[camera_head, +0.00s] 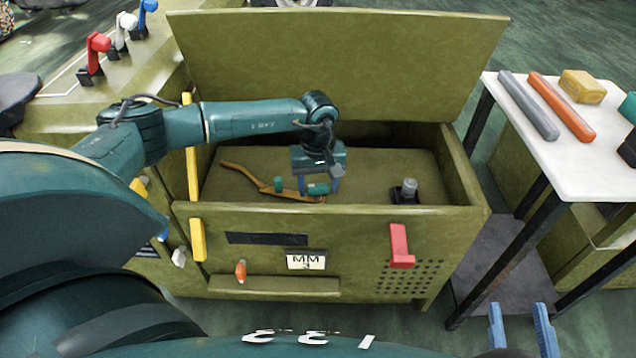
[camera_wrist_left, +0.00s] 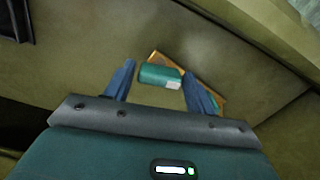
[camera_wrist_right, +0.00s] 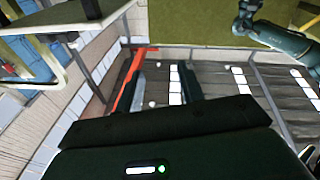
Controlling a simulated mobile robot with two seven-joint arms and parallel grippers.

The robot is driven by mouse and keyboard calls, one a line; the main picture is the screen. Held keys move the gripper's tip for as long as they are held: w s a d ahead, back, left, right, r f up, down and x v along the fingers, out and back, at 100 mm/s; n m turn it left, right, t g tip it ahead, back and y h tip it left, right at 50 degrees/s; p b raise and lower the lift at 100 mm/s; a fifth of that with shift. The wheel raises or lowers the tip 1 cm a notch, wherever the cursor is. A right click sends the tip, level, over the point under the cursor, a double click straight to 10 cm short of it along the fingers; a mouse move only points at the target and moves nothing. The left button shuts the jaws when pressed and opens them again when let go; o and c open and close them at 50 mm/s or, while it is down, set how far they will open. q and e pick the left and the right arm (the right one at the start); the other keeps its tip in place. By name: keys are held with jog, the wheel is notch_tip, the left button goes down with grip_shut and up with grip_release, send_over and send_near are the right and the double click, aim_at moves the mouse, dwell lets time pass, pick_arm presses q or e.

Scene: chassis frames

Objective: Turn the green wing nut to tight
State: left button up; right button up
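Inside the open olive chest (camera_head: 470,225), a green piece (camera_head: 318,188) lies at the right end of a long orange-brown tool (camera_head: 245,172). A second green piece (camera_head: 279,183) sits to its left. I cannot tell whether either is the wing nut. My left gripper (camera_head: 317,184) reaches down into the chest. In the left wrist view, its open blue fingers (camera_wrist_left: 160,88) stand on either side of a green cylinder (camera_wrist_left: 156,75) with a pale end, with an orange bar (camera_wrist_left: 210,92) behind. My right gripper (camera_head: 522,312) is open and empty, outside the chest near the lower right.
A dark post with a grey top (camera_head: 405,190) stands in the chest at the right. The raised lid (camera_head: 340,55) is behind my left arm. A red latch (camera_head: 401,247) is on the front wall. A white table (camera_head: 570,165) with bars and blocks stands to the right.

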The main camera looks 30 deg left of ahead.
aim_at(318, 185)
pick_arm(q)
jog(key=shift+o, duration=1.1)
pick_arm(e)
jog(key=shift+f, duration=0.1)
pick_arm(q)
notch_tip(318, 185, up, 13)
jog(key=p, duration=0.3)
jog(key=shift+p, duration=0.3)
pick_arm(e)
jog(key=shift+w+d+m+g+h, duration=0.1)
jog(key=shift+d+m+g+h, duration=0.5)
jog(key=shift+h, duration=0.4)
pick_arm(q)
jog(key=shift+r, duration=0.1)
